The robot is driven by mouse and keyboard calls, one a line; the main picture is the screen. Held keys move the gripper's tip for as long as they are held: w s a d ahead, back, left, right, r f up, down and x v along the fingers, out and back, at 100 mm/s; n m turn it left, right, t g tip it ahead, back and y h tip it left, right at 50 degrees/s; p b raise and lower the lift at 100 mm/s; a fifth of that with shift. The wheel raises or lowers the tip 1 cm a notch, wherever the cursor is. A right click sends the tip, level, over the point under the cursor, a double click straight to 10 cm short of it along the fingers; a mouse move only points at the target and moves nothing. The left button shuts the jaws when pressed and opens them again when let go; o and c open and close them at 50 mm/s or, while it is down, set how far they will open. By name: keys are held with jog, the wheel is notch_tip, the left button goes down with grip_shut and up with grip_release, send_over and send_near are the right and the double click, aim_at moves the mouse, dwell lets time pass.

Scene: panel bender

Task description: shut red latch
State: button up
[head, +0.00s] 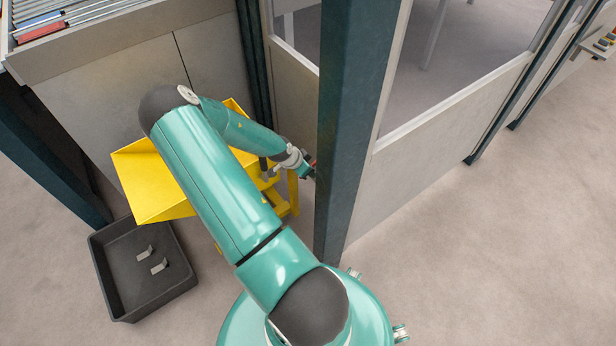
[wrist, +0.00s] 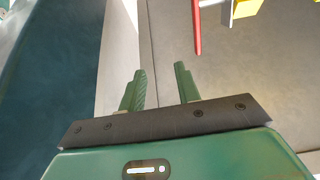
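A dark teal post (head: 345,120) stands right beside my arm's end. A yellow cart (head: 150,185) is under my arm. A black bin (head: 125,290) with two small grey pieces sits on the floor at lower left. The floor (head: 500,240) at right is clear.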

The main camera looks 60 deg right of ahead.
jog(key=a, duration=0.1)
jog(key=s+a+r, duration=0.1)
jog(key=a, duration=0.1)
jog(key=s+a+r, duration=0.1)
jog(key=shift+s+a+r, duration=0.1)
jog(key=shift+s+a, duration=0.05)
jog(key=shift+s, duration=0.05)
jog(key=t+y, duration=0.3)
jog(key=y, duration=0.2)
send_near(312, 164)
notch_tip(312, 164, down, 12)
jog(key=shift+f, duration=0.1)
grip_shut()
